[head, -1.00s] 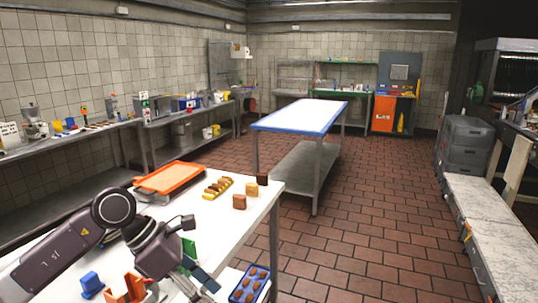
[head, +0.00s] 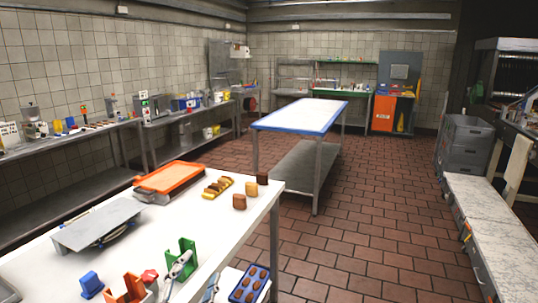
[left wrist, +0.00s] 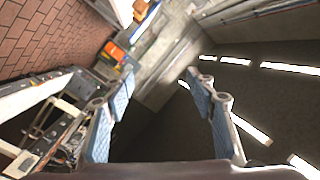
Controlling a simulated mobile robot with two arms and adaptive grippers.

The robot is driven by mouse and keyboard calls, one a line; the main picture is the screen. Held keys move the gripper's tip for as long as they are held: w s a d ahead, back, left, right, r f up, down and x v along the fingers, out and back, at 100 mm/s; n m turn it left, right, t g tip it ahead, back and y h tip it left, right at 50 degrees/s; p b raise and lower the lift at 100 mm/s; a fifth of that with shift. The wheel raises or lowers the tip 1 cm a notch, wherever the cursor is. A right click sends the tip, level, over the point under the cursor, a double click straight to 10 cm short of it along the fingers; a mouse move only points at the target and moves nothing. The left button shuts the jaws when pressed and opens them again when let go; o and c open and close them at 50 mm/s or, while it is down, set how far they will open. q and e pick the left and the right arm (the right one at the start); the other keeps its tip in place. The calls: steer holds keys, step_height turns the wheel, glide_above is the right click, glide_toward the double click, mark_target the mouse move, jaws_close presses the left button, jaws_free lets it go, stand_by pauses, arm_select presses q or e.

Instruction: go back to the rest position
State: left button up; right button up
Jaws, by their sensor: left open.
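My left gripper (left wrist: 158,95) shows in the left wrist view with its two blue-padded fingers spread wide. It is open, and nothing is between the fingers. The wrist camera looks across the room at a tilt, with floor tiles, wall and bright ceiling lights in view. My right gripper is in neither view.
A blue-edged table (head: 300,115) stands beyond.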

arm_select(q)
steer(key=s+a+f+n+g+y, duration=0.1)
steer(key=s+a+f+n+g, duration=0.15)
steer(key=f, duration=0.35)
steer(key=s+a+f+n+g+y, duration=0.1)
steer(key=s+a+f+n+g, duration=0.1)
steer(key=s+f, duration=0.3)
steer(key=s+f+n+g, duration=0.2)
steer(key=s+f+g, duration=0.3)
steer(key=s+f, duration=0.45)
steer(key=s+f+n+g, duration=0.2)
steer(key=s+f+g, duration=0.4)
steer(key=s, duration=0.6)
step_height(320, 180, down, 26)
steer(key=s, duration=0.2)
steer(key=s+a+f, duration=0.1)
steer(key=s+f, duration=0.7)
steer(key=s+a+f+g, duration=0.1)
steer(key=s+a+f, duration=0.1)
steer(key=s+f, duration=0.6)
steer(key=shift+s+a+f, duration=0.25)
steer(key=shift+s+f, duration=0.1)
steer(key=shift+s, duration=0.25)
steer(key=shift+m+g, duration=0.25)
